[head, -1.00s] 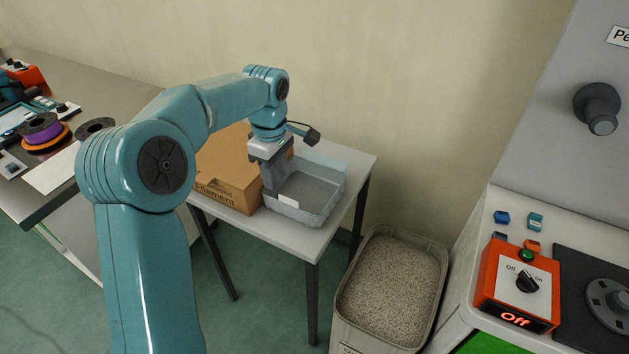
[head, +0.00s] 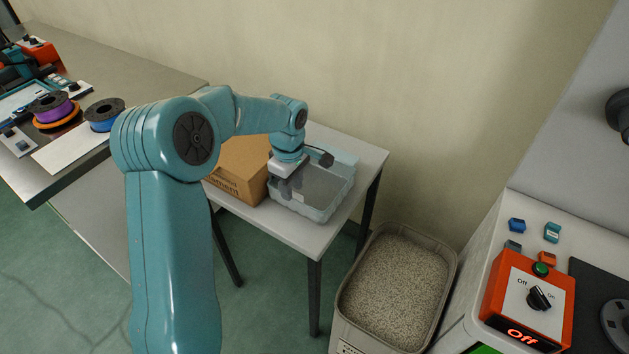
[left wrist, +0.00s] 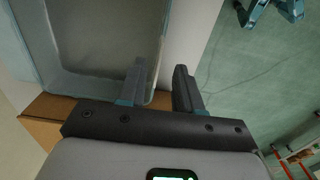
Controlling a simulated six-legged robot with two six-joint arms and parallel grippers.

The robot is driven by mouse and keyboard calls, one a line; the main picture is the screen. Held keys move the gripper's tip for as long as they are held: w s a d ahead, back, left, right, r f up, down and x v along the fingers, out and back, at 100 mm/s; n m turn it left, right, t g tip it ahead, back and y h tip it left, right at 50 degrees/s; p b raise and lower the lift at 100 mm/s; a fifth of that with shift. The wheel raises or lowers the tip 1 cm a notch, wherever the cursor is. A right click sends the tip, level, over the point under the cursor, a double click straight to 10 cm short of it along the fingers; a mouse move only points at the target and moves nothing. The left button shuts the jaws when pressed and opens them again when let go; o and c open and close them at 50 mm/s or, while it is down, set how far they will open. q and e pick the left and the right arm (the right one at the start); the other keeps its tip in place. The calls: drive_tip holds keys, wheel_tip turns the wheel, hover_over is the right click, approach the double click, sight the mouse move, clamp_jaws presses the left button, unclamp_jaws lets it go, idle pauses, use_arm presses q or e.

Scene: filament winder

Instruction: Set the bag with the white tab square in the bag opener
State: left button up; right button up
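A translucent pale-blue bin (head: 345,187) stands on a small grey table, with a grey flat content (left wrist: 100,40) that I cannot make out clearly. A small white patch (head: 300,197) shows at its front left; I cannot tell whether it is a bag's tab or a label. My left gripper (head: 290,188) is low over the bin's left front part. In the left wrist view the left gripper (left wrist: 160,70) has its fingers apart, near the bin's side wall, with nothing visibly held. I cannot make out the bag opener. My right gripper is out of view.
A cardboard box (head: 240,172) stands close left of the bin. A tub of grey granules (head: 397,285) is on the floor to the right. An orange switch box (head: 528,300) reads Off. Purple (head: 50,106) and blue (head: 104,114) spools lie on the left bench.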

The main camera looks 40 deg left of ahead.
sight(293, 211)
use_arm(q)
drive_tip(key=shift+w+f, duration=0.1)
drive_tip(key=shift+f, duration=0.7)
wheel_tip(293, 211, down, 4)
drive_tip(key=shift+a+r, duration=0.15)
drive_tip(key=shift+f, duration=0.45)
clamp_jaws()
